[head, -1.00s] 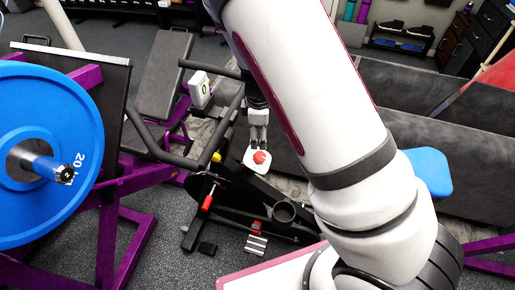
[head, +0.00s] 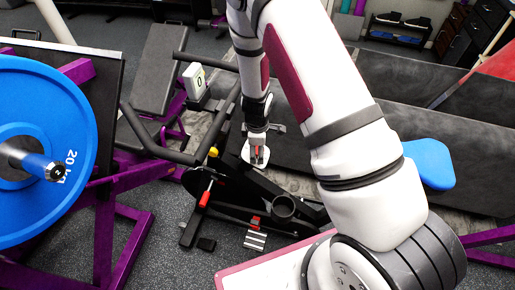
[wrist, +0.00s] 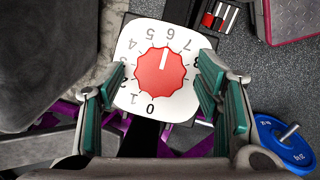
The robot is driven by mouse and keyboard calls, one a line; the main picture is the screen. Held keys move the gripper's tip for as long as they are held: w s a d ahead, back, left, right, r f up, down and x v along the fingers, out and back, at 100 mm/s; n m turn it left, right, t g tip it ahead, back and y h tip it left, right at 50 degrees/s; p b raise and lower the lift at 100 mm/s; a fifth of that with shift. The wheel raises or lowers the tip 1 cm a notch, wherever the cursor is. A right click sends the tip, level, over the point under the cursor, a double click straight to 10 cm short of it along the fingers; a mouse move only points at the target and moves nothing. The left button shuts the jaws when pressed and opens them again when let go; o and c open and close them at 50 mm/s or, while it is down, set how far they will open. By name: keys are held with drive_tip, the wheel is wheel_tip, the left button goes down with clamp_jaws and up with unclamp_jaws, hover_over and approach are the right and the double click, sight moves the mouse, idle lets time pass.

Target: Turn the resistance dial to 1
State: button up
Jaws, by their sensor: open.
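The resistance dial is a red scalloped knob (wrist: 160,72) on a white plate (wrist: 128,50) with black numerals. A white mark on the knob points to the top of the wrist view, around the 6 and 7. The 0 and 1 are at the bottom and lower left of the plate. My gripper (head: 257,157) is over the dial in the head view and hides part of it. In the wrist view my gripper's teal-padded fingers (wrist: 163,88) are open, one each side of the knob, with gaps between. I cannot tell their height above the plate.
A blue weight plate (head: 40,110) on a purple rack is at far left.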

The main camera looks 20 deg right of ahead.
drive_tip(key=c, duration=1.2)
drive_tip(key=shift+o, duration=0.2)
drive_tip(key=shift+s+n+t+p, duration=0.2)
drive_tip(key=shift+n+t+p, duration=0.35)
drive_tip(key=shift+n, duration=0.95)
drive_tip(key=o, duration=1.2)
drive_tip(key=shift+c, duration=0.2)
